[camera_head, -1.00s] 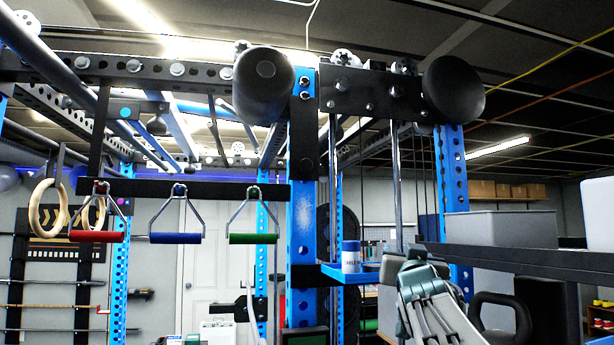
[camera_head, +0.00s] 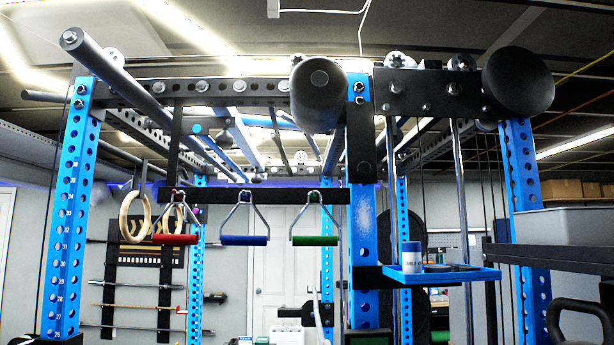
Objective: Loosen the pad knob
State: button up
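Two black round pads stick out from the blue rack: one pad (camera_head: 318,95) at top centre and one pad (camera_head: 518,82) at top right. Pale lobed knobs show above the black plate between them, one knob (camera_head: 396,60) and another knob (camera_head: 461,62). I cannot tell which part is the pad knob. My gripper is not in view.
Red (camera_head: 175,239), blue (camera_head: 245,240) and green (camera_head: 315,240) handles hang from a black bar. A blue shelf (camera_head: 445,275) holds a white-and-blue can (camera_head: 411,258). A grey bin (camera_head: 575,222) stands on a dark shelf at right. Wooden rings (camera_head: 134,218) hang at left.

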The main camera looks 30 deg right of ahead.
aim_at(363, 168)
jog(key=u, duration=1.2)
jog(key=i, duration=0.8)
jog(key=z, duration=3.25)
